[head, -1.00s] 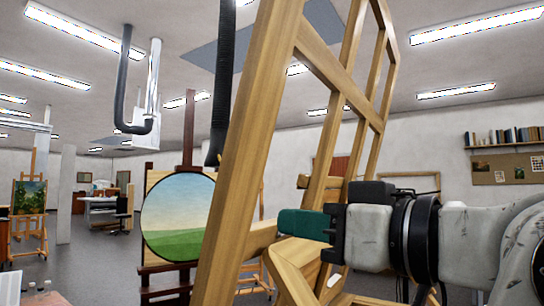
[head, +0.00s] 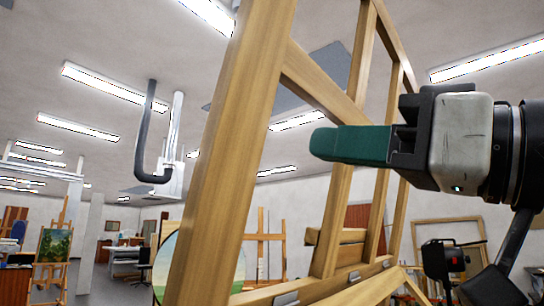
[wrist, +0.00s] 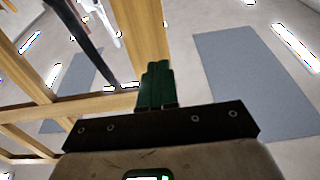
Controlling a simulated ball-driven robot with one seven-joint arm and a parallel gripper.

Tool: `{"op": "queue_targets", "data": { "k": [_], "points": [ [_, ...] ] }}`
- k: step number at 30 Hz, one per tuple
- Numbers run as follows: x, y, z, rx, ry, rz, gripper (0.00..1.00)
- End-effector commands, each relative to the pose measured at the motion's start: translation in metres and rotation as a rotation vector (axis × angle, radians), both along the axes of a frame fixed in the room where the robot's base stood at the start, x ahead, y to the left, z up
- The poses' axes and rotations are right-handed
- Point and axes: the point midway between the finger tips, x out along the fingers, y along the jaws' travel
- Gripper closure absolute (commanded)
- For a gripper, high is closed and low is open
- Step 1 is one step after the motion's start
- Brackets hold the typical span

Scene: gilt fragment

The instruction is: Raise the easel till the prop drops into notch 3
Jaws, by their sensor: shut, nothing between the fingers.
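The wooden easel frame (head: 226,150) fills the middle of the head view and leans, with its near upright large in front and thinner bars behind. Its lower rail with small metal fittings shows at the bottom. My gripper (head: 322,144) is at the right, its green fingers shut and empty, pointing left across an upright of the frame. In the wrist view the shut fingers (wrist: 156,72) lie against the picture of a wooden post (wrist: 140,30). I cannot tell whether they touch it. I cannot make out the prop or its notches.
A round landscape painting (head: 203,262) stands behind the near upright, partly hidden. A smaller easel with a picture (head: 54,245) stands far left. A grey extraction pipe (head: 145,140) hangs from the ceiling. An empty wooden frame (head: 450,230) is against the back wall.

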Motion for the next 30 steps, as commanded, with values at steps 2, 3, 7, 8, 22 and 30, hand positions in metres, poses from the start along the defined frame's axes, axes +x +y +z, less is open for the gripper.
{"op": "queue_targets", "data": {
  "k": [2,3,7,8,22,30],
  "points": [
    [-0.001,0.001,0.002,0.0,-0.003,0.004,1.0],
    [0.0,0.003,0.003,0.001,-0.002,0.005,1.0],
    [0.007,0.012,0.008,0.0,-0.002,0.006,1.0],
    [0.009,0.016,0.009,0.0,-0.001,0.006,1.0],
    [0.059,0.085,0.035,0.0,0.0,0.005,1.0],
    [0.076,0.106,0.04,0.0,-0.001,0.003,1.0]
  ]
}}
